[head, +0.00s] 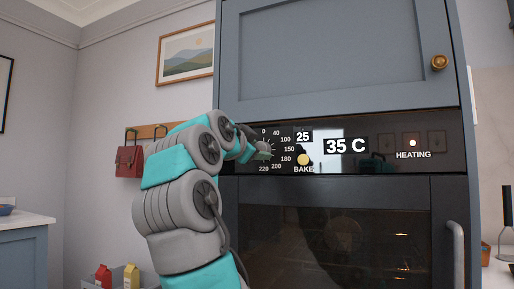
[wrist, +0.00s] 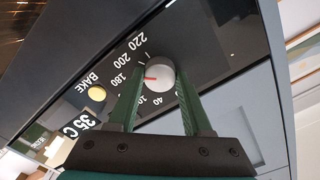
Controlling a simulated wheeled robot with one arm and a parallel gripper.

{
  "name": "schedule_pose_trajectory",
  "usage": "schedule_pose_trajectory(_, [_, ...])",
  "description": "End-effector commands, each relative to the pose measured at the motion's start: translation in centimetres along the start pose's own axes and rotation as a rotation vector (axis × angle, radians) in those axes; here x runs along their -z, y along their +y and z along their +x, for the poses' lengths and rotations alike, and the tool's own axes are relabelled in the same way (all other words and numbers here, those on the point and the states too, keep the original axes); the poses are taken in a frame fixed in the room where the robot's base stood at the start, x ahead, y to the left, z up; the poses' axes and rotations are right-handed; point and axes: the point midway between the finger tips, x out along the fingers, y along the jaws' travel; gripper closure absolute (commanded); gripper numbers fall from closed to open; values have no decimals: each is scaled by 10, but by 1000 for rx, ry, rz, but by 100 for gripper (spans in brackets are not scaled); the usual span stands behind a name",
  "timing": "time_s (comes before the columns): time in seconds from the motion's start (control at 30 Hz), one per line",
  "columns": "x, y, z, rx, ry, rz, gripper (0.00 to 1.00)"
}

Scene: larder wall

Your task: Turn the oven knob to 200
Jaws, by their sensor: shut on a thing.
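The oven knob (wrist: 160,78) is a round light-grey dial on the black control panel. In the wrist view my gripper (wrist: 160,80) has one green finger on each side of the knob and is shut on it. A red mark on the knob points left in that view, roughly at the 180 label (wrist: 119,82); the 200 label (wrist: 128,58) is beside it. In the head view my arm covers much of the dial's left side. The display (head: 346,146) reads 35 C, and a smaller one (head: 304,136) reads 25.
A round yellow button or light (head: 304,159) sits above the word BAKE. A small light glows above HEATING (head: 413,155). The dark oven door (head: 330,235) lies below the panel, with a vertical handle (head: 455,250) at right. A blue-grey cupboard door (head: 335,55) is above.

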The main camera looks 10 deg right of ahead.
Motion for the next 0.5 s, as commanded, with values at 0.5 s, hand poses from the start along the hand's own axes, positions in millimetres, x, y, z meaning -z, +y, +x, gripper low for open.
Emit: schedule_pose_trajectory(0.5, [1, 0, 0, 2, 2, 293, 100])
